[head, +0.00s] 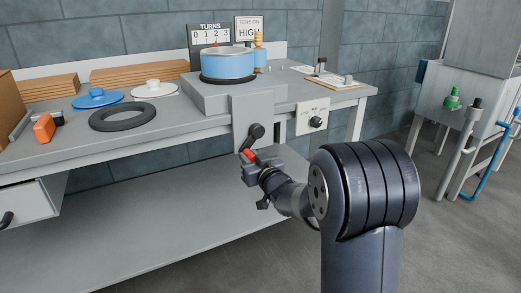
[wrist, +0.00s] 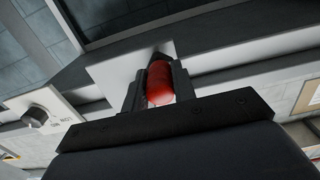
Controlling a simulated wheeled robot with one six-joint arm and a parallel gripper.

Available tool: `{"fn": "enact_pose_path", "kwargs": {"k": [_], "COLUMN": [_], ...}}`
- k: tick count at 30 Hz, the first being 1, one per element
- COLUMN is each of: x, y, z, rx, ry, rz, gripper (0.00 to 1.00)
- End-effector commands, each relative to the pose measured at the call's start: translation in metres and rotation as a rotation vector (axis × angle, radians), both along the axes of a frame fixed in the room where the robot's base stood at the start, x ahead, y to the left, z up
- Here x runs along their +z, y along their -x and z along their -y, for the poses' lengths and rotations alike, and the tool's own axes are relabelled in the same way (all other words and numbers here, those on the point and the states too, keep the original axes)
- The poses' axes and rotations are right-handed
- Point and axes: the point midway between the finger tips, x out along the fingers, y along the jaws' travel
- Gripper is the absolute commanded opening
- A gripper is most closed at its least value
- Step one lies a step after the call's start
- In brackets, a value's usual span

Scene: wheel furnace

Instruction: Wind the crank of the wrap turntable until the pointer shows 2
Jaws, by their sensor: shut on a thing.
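The wrap turntable (head: 190,95) is a grey block on the bench with a blue pot (head: 228,66) on top. Its crank (head: 256,131) is a dark arm on the front plate (head: 240,108), with a red handle hanging low and left of the hub. My gripper (head: 249,166) is shut on the red handle (wrist: 160,84), which shows between the fingers in the wrist view. The TURNS board (head: 210,35) reads 0 to 3. A small red pointer (head: 215,44) stands below its digits, seemingly near the 2; it is too small to read exactly.
A TENSION sign (head: 249,28) reads HIGH. A control box with a black knob (head: 316,122) is right of the crank. A lower shelf (head: 180,205) is empty.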

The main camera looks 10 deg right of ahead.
Motion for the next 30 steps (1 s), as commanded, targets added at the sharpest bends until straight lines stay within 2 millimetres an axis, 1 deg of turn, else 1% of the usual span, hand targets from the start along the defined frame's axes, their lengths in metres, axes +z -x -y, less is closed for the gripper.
{"fn": "enact_pose_path", "kwargs": {"k": [1, 7, 10, 18, 19, 24, 30], "x": [0.009, 0.011, 0.009, -0.002, -0.002, -0.004, -0.007], "y": [-0.002, -0.001, -0.003, -0.010, -0.011, -0.010, -0.009], "z": [0.003, 0.002, 0.005, 0.031, 0.031, 0.028, 0.027], "rx": [-0.005, -0.004, -0.005, -0.006, -0.004, 0.000, 0.002], "ry": [-0.006, -0.006, -0.007, -0.006, -0.006, -0.004, -0.002], "rz": [0.018, 0.020, 0.021, 0.021, 0.022, 0.019, 0.013], "gripper": [0.00, 0.00, 0.00, 0.00, 0.26, 0.40, 0.40]}}
